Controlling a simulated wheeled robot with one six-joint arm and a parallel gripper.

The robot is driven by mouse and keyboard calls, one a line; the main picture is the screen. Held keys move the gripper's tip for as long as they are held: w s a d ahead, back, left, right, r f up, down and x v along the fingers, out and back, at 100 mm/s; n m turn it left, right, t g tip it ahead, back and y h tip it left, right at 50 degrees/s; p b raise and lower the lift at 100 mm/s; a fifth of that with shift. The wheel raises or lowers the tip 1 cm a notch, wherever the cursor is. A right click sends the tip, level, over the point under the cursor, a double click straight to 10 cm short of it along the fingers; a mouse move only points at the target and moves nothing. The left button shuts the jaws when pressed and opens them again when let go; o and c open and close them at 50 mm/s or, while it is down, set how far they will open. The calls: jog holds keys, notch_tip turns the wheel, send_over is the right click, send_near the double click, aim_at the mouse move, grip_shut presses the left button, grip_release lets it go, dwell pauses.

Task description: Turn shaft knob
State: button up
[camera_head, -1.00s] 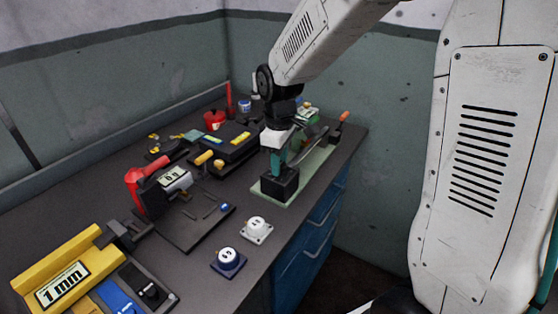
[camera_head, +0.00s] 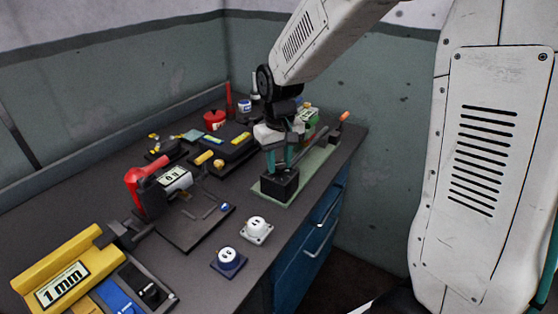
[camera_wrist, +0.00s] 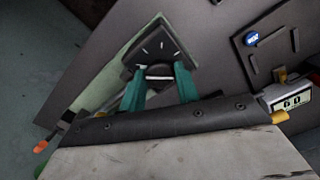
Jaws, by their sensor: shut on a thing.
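My gripper (camera_head: 279,160) points down over a dark block (camera_head: 278,187) on a pale green plate (camera_head: 314,165) near the bench's right edge. In the wrist view its two teal fingers (camera_wrist: 160,86) are on both sides of a narrow pale-topped knob (camera_wrist: 158,74), and they are shut on it. White tick marks show on the dark face (camera_wrist: 158,48) beyond the knob. The knob's lower part is hidden by the fingers and my wrist. In the head view the knob itself is hard to make out behind the fingers.
A lever with an orange tip (camera_head: 344,117) stands at the plate's far end. A red-handled device (camera_head: 150,178) and a black box (camera_head: 222,148) stand to the left.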

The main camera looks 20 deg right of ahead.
aim_at(280, 165)
dwell(0.3)
jog(key=o, duration=1)
jog(key=shift+c, duration=0.2)
notch_tip(280, 165, up, 8)
jog(key=shift+f, duration=0.1)
jog(key=shift+s, duration=0.15)
